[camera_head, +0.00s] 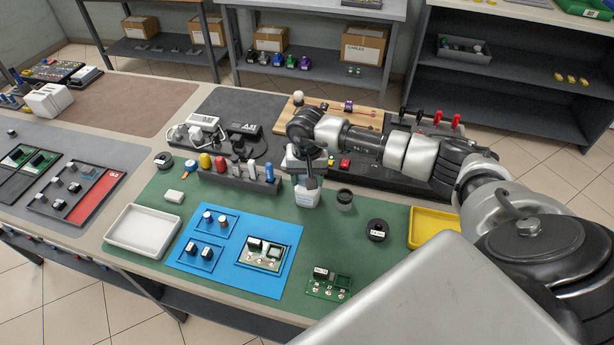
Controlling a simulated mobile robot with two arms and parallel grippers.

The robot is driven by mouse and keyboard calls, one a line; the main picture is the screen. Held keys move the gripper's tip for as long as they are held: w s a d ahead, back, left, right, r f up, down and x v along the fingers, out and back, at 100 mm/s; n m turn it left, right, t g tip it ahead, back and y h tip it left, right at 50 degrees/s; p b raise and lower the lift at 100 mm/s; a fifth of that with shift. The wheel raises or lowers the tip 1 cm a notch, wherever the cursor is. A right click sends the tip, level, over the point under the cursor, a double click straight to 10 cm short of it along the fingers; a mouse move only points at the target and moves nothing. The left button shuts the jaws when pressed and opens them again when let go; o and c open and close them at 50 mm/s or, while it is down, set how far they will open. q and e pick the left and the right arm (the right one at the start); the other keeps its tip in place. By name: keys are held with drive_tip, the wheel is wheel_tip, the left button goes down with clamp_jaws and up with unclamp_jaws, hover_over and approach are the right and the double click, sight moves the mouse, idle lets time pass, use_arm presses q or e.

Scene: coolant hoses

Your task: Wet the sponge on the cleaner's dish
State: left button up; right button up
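My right gripper (310,182) points down from the end of my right arm, right over a white bottle (307,197) on the green mat, which I take to be the cleaner. Its fingers hide the bottle's top, so the dish is not clearly visible. I cannot tell whether the fingers are open or shut, hold something, or touch the bottle. A small pale block (175,196) lies on the mat's left part; I cannot tell if it is the sponge. My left gripper is out of view.
A dark glass jar (344,199) and a black round reel (377,229) stand right of the bottle. A tool rack (238,181) is to its left. A blue mat (283,232) with circuit boards, a white tray (110,235) and a yellow tray (415,240) are nearby.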

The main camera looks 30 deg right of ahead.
drive_tip(key=shift+r+p, duration=1.35)
drive_tip(key=shift+r, duration=1.7)
